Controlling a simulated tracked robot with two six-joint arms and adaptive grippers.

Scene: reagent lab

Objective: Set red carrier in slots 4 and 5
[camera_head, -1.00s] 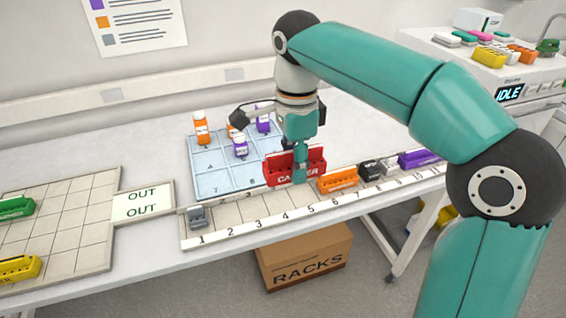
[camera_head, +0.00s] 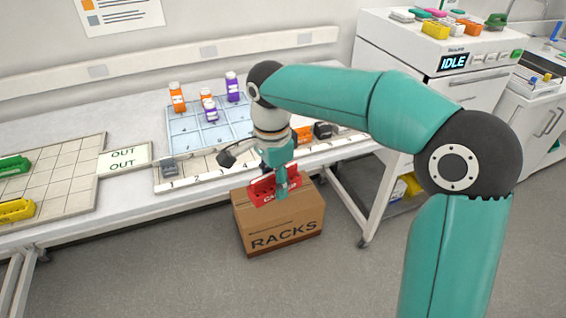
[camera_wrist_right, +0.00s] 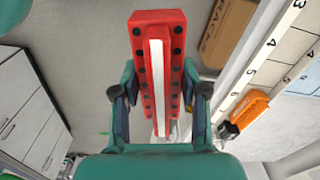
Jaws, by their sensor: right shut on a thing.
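The red carrier (camera_head: 262,191) is in my right gripper (camera_head: 282,182), which is shut on it. In the head view they appear in front of the numbered rail (camera_head: 205,172), past the table's front edge, with the cardboard box behind them. In the right wrist view the carrier (camera_wrist_right: 176,60) lies lengthwise between the two fingers, its pale middle strip showing. There the rail's numbers 3 to 6 (camera_wrist_right: 268,45) lie to the right, apart from the carrier. Slots 4 and 5 are partly hidden by my right arm in the head view. My left gripper is not in view.
An orange carrier (camera_wrist_right: 250,108) sits on the rail near slot 6. A small grey block (camera_head: 168,168) stands at slot 1, a black item (camera_head: 323,131) further right. The blue tray (camera_head: 183,141) with several bottles lies behind. The cardboard box (camera_head: 285,230) is on the floor.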

